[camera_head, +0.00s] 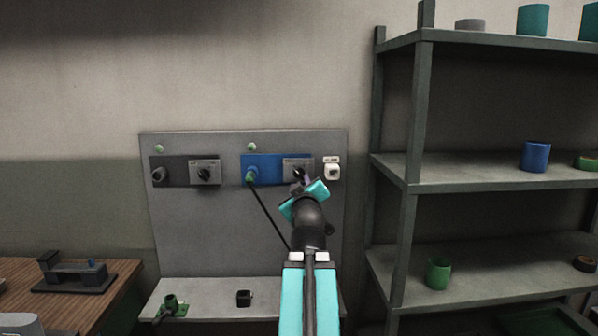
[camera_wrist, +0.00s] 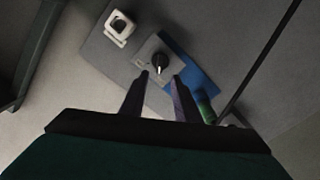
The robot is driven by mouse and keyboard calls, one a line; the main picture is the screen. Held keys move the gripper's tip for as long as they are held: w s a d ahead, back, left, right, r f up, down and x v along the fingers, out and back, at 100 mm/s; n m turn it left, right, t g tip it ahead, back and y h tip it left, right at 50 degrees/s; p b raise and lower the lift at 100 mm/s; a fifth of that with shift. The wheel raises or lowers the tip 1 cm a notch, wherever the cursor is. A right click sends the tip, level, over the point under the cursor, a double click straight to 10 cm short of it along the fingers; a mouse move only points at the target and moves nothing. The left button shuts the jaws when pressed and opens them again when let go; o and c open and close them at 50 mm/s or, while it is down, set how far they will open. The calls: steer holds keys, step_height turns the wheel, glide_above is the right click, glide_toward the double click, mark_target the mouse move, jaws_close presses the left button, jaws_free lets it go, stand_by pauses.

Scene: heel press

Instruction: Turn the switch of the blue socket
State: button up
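The blue socket (camera_head: 264,168) is on the grey wall panel, with a green plug (camera_head: 252,176) and a dark cable in its left part. Its grey switch plate with a black knob (camera_head: 298,172) is at its right end, partly hidden behind my arm in the head view. In the wrist view the black knob (camera_wrist: 161,63) shows whole on its grey plate, beside the blue part (camera_wrist: 196,75). My gripper (camera_wrist: 160,77) is open; its two dark fingers point at the knob, one to each side of it in the picture. Whether they reach it in depth I cannot tell.
A black socket (camera_head: 172,170) with its own switch (camera_head: 205,173) is to the left. A small white box (camera_head: 332,170) is close on the right. A shelf rack (camera_head: 412,150) stands further right. A ledge (camera_head: 210,300) below holds a green plug and a small black item.

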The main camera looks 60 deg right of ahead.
mark_target(299, 175)
steer(key=shift+w+d+r+p, duration=0.15)
steer(key=shift+w+d+p, duration=0.35)
steer(key=shift+p, duration=1.4)
steer(key=shift+p+x, duration=1)
steer(key=shift+x, duration=3.2)
steer(key=shift+s+d, duration=0.1)
steer(key=shift+s, duration=0.05)
jaws_close()
